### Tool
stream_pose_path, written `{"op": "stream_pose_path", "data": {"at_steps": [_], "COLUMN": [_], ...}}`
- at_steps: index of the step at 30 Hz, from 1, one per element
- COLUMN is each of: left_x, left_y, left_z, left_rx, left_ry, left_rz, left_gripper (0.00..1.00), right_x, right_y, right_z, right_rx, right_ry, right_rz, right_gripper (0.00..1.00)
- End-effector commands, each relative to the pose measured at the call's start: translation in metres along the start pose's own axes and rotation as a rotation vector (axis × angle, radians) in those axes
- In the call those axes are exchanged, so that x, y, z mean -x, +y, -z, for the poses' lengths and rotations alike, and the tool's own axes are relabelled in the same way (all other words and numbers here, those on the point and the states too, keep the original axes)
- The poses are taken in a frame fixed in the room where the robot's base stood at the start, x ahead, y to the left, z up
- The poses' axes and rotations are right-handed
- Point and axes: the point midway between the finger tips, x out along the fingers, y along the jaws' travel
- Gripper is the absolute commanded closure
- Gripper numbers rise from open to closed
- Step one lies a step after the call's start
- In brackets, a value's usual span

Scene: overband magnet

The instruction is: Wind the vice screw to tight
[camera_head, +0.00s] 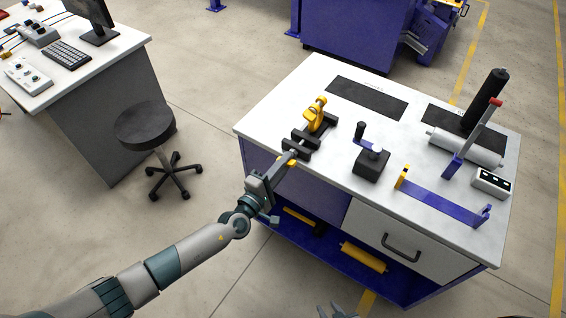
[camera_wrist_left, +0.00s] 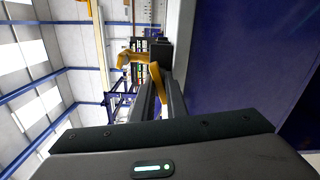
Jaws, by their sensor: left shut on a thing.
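The dark vice (camera_head: 301,146) stands at the left front edge of the white workbench top. A yellow part (camera_head: 316,114) stands upright at the vice jaws; it also shows in the left wrist view (camera_wrist_left: 130,58). My left gripper (camera_head: 290,156) reaches the front of the vice and is shut on the yellow vice handle (camera_head: 291,163). In the left wrist view the handle (camera_wrist_left: 157,80) lies at the dark fingertips, which partly hide it. The screw itself is hidden. Only the tips of my right gripper (camera_head: 336,311) show at the bottom edge; its opening is unclear.
On the workbench (camera_head: 262,119), a black block with a handle (camera_head: 371,164), a blue strip fixture (camera_head: 440,203), a grey roller (camera_head: 465,147) and a small switch box (camera_head: 491,182) stand to the right. A stool (camera_head: 146,126) stands on the floor at left.

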Motion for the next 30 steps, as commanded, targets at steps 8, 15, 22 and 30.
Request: {"op": "stream_pose_path", "data": {"at_steps": [8, 15, 22, 30], "left_x": [0.001, 0.0, 0.0, 0.001], "left_y": [0.0, 0.001, 0.0, -0.001], "left_z": [0.0, -0.001, -0.001, 0.0], "left_rx": [-0.027, -0.203, -0.383, -0.418], "left_ry": [0.0, 0.0, 0.0, -0.001], "left_rz": [0.003, 0.004, 0.002, 0.002], "left_gripper": [1.0, 1.0, 1.0, 1.0], "right_x": [0.002, 0.011, 0.018, 0.018], "right_y": [0.0, 0.0, -0.001, -0.001], "right_z": [0.002, 0.009, 0.014, 0.014], "right_rx": [0.0, 0.0, 0.0, 0.0], "right_ry": [0.0, 0.0, 0.0, 0.0], "right_rz": [0.0, 0.0, 0.0, 0.0], "right_gripper": [0.69, 0.69, 0.69, 0.69]}}
